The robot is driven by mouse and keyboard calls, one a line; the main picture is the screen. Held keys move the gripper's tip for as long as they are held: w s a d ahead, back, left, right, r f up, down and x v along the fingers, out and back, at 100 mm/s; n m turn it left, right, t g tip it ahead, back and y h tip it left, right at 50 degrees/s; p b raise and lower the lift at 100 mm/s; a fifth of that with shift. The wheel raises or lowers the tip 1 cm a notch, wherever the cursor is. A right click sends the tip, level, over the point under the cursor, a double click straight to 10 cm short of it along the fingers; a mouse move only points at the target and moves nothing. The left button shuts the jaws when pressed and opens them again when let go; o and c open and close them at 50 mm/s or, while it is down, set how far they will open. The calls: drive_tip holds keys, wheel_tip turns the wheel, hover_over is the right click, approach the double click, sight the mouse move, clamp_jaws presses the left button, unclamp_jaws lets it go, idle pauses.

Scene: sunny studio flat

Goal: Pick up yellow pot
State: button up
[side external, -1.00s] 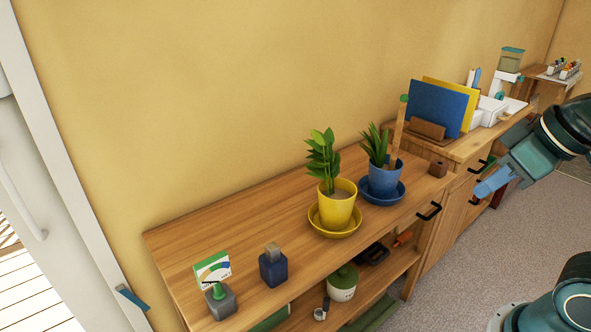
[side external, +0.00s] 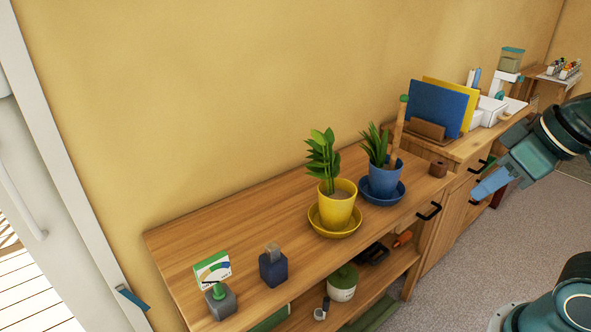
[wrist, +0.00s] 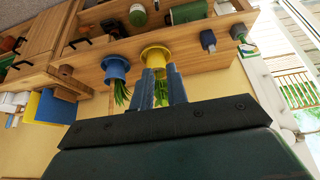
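The yellow pot (side external: 337,210) holds a leafy green plant and stands upright on a yellow saucer (side external: 317,224) on the wooden sideboard. In the upside-down wrist view, the yellow pot (wrist: 154,62) is beyond my fingertips, which partly cover it. My gripper (side external: 480,192) has pale blue fingers and hangs in the air to the right of the sideboard, well apart from the pot. In the wrist view my gripper (wrist: 160,80) shows its fingers spread, with green leaves visible between them and nothing held.
A blue pot (side external: 383,180) with a spiky plant stands on a blue saucer close to the yellow one. A dark blue bottle (side external: 273,268) and a grey block-like holder (side external: 220,303) are at the left. A higher cabinet with folders (side external: 437,108) is at the right.

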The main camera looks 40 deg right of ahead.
drive_tip(key=o, duration=1.8)
drive_tip(key=shift+c, duration=0.2)
drive_tip(key=m+t+h, duration=0.2)
drive_tip(key=t+h, duration=0.1)
drive_tip(key=t, duration=0.4)
hover_over(352, 201)
drive_tip(key=s+d, duration=0.1)
drive_tip(key=s, duration=0.1)
wheel_tip(352, 201, down, 8)
drive_tip(key=f+t, duration=0.2)
drive_tip(key=f, duration=0.2)
drive_tip(key=w+f+n+t+y, duration=0.1)
drive_tip(key=f+t, duration=0.1)
drive_tip(key=f, duration=0.3)
drive_tip(key=w+a+f+t+y, duration=0.1)
drive_tip(key=f+t, duration=0.1)
drive_tip(key=f, duration=0.3)
drive_tip(key=shift+n, duration=0.4)
drive_tip(key=shift+s+f, duration=0.9)
drive_tip(key=shift+s, duration=0.1)
drive_tip(key=shift+s+f+g, duration=0.25)
drive_tip(key=shift+g, duration=0.05)
drive_tip(key=shift+w, duration=0.65)
